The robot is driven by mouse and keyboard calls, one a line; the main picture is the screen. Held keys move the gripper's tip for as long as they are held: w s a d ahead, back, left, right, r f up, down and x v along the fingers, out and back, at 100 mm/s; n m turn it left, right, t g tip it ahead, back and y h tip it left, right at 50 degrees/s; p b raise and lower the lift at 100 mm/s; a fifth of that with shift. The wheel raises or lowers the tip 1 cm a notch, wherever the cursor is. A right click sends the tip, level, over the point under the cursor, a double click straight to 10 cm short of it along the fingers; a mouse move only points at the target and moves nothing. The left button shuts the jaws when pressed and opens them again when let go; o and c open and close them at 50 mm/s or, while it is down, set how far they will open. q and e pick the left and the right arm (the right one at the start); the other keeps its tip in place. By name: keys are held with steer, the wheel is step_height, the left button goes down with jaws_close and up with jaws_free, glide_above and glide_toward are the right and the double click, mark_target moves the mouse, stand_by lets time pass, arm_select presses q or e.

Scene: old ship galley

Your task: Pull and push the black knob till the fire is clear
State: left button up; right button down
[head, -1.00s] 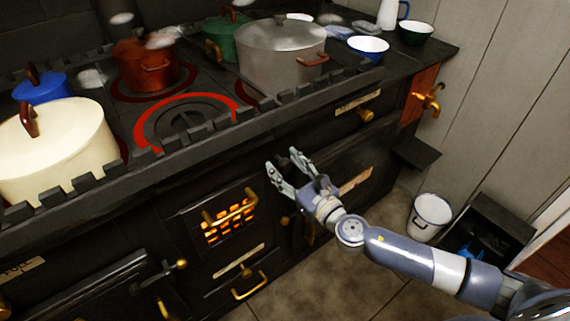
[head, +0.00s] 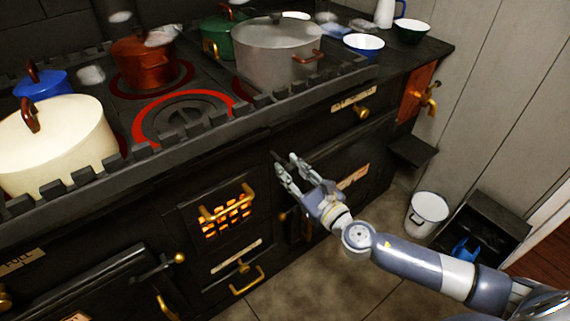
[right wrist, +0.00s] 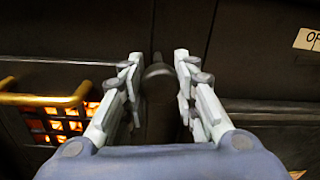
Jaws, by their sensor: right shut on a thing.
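The black stove has a firebox door with a grate (head: 228,214), behind which orange fire glows. My right gripper (head: 287,163) is at the stove front, to the right of and above this grate. In the right wrist view, the black knob (right wrist: 158,72) is a dark rounded end on a dark shaft between the two fingers. The right gripper (right wrist: 158,85) is shut on it. In the head view the fingers largely hide the knob. The glowing grate also shows at the left of the right wrist view (right wrist: 55,125). My left gripper is not in view.
On the stove top stand a cream pot (head: 55,150), a grey pot (head: 277,52) and a red pot (head: 145,65), behind a notched rail. A brass handle (head: 228,203) crosses the grate. A white bucket (head: 427,213) stands on the floor at right.

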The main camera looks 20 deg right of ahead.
steer(key=v, duration=0.2)
steer(key=shift+s+d, duration=0.15)
steer(key=shift+s, duration=0.1)
steer(key=c, duration=1.2)
jaws_free()
steer(key=v, duration=1.2)
